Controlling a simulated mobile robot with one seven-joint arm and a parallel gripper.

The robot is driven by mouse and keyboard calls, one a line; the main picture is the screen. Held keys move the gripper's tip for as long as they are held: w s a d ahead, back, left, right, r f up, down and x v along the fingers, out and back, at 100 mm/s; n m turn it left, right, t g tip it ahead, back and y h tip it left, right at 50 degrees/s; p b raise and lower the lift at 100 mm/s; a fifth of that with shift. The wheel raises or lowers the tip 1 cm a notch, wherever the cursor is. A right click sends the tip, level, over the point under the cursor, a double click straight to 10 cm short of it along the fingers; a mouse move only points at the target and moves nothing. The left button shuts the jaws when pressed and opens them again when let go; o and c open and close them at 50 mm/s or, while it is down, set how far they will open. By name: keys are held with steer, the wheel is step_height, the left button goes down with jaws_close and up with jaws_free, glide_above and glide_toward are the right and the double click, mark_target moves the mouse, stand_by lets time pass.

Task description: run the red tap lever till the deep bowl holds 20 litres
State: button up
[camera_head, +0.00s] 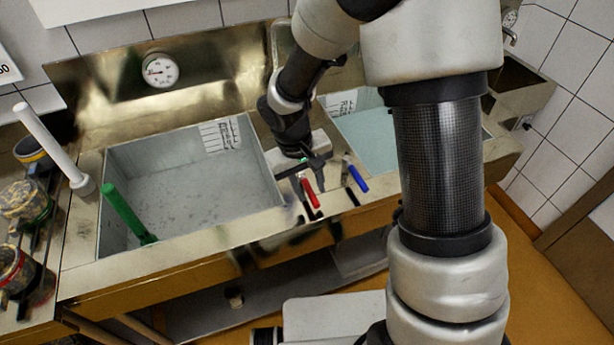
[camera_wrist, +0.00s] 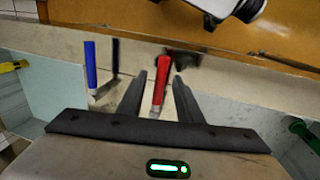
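The red tap lever (camera_head: 310,193) sticks out at the front of the divider between two sunken basins. My gripper (camera_head: 304,172) is just above and behind it, pointing down. In the wrist view the red lever (camera_wrist: 160,82) lies between my two spread fingers (camera_wrist: 159,90), with gaps at both sides. The left basin (camera_head: 128,150) has a mottled grey floor and a white scale label (camera_head: 220,135). The right basin (camera_head: 384,160) shows a smooth pale blue-green surface below its scale label (camera_head: 341,104). I cannot tell which is the deep bowl, nor read a level.
A blue lever (camera_head: 357,178) stands close right of the red one; it also shows in the wrist view (camera_wrist: 90,66). A green handle (camera_head: 125,211) leans in the left basin. A round dial (camera_head: 160,70) is on the back panel. Jars (camera_head: 24,203) stand at the left.

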steer(key=s+a+r, duration=0.1)
steer(key=a+r, duration=0.2)
steer(key=r, duration=1.4)
steer(key=shift+a+p, duration=0.15)
steer(key=shift+p, duration=0.25)
stand_by(0.7)
steer(key=s+d+r+m+t+y, duration=0.1)
steer(key=s+d+r+t, duration=0.1)
steer(key=s+d+r, duration=0.3)
steer(key=s+d+r+m+t+y+p, duration=0.1)
steer(key=s+d+r+m+t, duration=0.1)
steer(key=s+d+r, duration=0.4)
steer(key=s+d+t, duration=0.1)
steer(key=s, duration=0.3)
steer(key=shift+p, duration=0.3)
